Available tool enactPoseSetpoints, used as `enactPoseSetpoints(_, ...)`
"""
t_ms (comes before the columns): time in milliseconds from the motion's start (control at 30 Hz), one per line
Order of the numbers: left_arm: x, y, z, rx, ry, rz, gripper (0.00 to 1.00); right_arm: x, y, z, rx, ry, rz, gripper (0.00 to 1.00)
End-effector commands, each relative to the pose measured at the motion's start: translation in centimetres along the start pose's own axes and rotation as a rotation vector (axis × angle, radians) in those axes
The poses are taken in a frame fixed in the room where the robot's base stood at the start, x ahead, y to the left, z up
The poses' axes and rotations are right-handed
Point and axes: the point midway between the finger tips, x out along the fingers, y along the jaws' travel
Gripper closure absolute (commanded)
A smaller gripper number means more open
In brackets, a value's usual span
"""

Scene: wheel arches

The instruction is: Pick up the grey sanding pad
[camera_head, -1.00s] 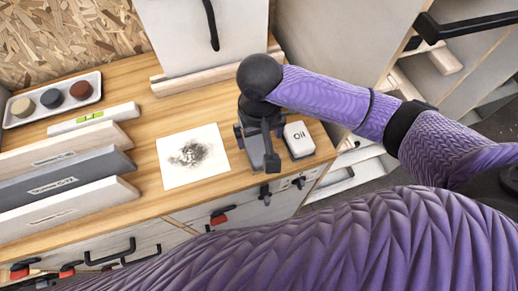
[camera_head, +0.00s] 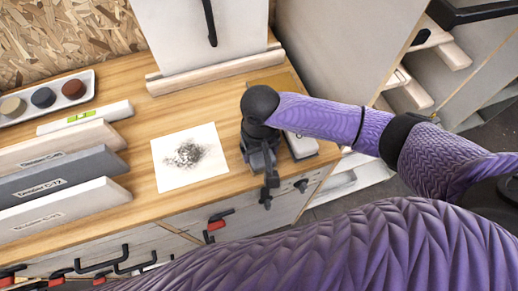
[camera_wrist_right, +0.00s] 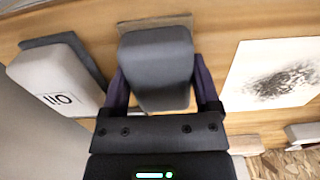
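The grey sanding pad (camera_wrist_right: 157,65) is a rounded dark grey block in the right wrist view. It sits between the two fingers of my right gripper (camera_wrist_right: 160,78), with one finger along each side. I see no clear gap on the left and at most a thin one on the right, so I cannot tell whether the fingers are pressed on it. In the head view my right gripper (camera_head: 262,165) points down near the table's front edge and covers most of the pad. A brown strip (camera_wrist_right: 155,22) shows along the pad's upper edge. My left gripper is not in view.
The white Oil block (camera_wrist_right: 55,85) on a dark base stands close beside the pad. A smudged white sheet (camera_head: 190,157) lies on the other side. Labelled boards (camera_head: 62,180), a level (camera_head: 85,117) and a tray of pucks (camera_head: 88,88) are further left. A rail (camera_head: 215,72) stands behind.

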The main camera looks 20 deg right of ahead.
Motion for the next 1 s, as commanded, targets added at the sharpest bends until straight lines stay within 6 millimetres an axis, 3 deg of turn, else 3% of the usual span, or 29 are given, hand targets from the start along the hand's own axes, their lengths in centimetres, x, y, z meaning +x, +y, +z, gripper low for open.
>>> enactPoseSetpoints(33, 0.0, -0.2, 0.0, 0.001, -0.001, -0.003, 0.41, 0.0, 0.0, 0.0, 0.0, 0.0, 0.0, 0.7)
enactPoseSetpoints(100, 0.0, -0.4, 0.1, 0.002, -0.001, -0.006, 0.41, 0.0, 0.0, 0.0, 0.0, 0.0, 0.0, 0.81)
enactPoseSetpoints(300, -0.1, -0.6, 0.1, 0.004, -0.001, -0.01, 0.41, -0.2, 0.0, 0.0, 0.0, 0.001, -0.001, 0.81)
enactPoseSetpoints(367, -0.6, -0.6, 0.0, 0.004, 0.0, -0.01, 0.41, -1.1, 0.0, -0.1, 0.0, 0.002, -0.001, 0.81)
enactPoseSetpoints(600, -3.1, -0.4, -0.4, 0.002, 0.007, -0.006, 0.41, -7.6, -0.1, -0.1, 0.0, 0.004, -0.003, 0.81)
enactPoseSetpoints(700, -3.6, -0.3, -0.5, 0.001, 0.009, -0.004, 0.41, -9.3, -0.1, -0.1, -0.001, 0.003, -0.002, 0.81)
enactPoseSetpoints(1000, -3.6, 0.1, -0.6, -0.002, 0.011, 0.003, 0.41, -10.1, 0.0, 0.0, 0.0, 0.0, -0.001, 0.81)
